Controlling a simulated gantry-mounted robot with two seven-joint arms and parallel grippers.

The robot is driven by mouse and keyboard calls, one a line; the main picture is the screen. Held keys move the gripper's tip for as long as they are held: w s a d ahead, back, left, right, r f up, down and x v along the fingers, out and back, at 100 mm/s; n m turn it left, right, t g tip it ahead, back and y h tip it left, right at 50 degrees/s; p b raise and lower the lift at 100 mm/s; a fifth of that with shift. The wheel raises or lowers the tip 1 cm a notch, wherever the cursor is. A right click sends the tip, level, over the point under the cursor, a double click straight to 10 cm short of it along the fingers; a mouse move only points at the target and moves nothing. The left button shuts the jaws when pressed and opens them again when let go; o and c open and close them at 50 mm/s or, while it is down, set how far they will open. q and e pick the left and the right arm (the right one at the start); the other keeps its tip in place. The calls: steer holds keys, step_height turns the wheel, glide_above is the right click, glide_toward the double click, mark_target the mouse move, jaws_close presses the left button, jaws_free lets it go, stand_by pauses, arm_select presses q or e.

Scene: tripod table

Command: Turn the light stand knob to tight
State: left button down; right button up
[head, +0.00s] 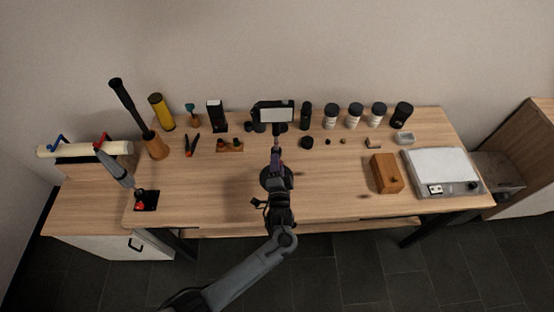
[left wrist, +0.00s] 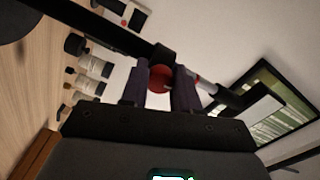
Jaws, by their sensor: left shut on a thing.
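The light stand shows in the left wrist view as a dark pole (left wrist: 105,32) with a black collar and a paler section beyond it. A round red knob (left wrist: 160,78) sits at the collar. My left gripper (left wrist: 162,88) has its two purple-grey fingers on either side of the knob and is shut on it. In the head view my left gripper (head: 276,157) is at the back middle of the table, just in front of a black device with a pale screen (head: 276,112); there the arm hides the knob. My right gripper is not in view.
The wooden table (head: 335,190) has a clear front middle. Several dark and white jars (head: 354,115) stand at the back right. A wooden box (head: 385,173) and a white-topped device (head: 440,168) are at right. Bottles and tools, including a yellow cylinder (head: 160,110), stand at left.

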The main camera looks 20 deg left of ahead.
arm_select(q)
steer(key=shift+m+p, duration=0.3)
steer(key=shift+m, duration=0.3)
steer(key=c, duration=0.8)
jaws_free()
steer(key=p+v, duration=0.1)
steer(key=v, duration=0.9)
steer(key=shift+s+d, duration=0.1)
steer(key=shift+s, duration=0.3)
steer(key=shift+f, duration=0.1)
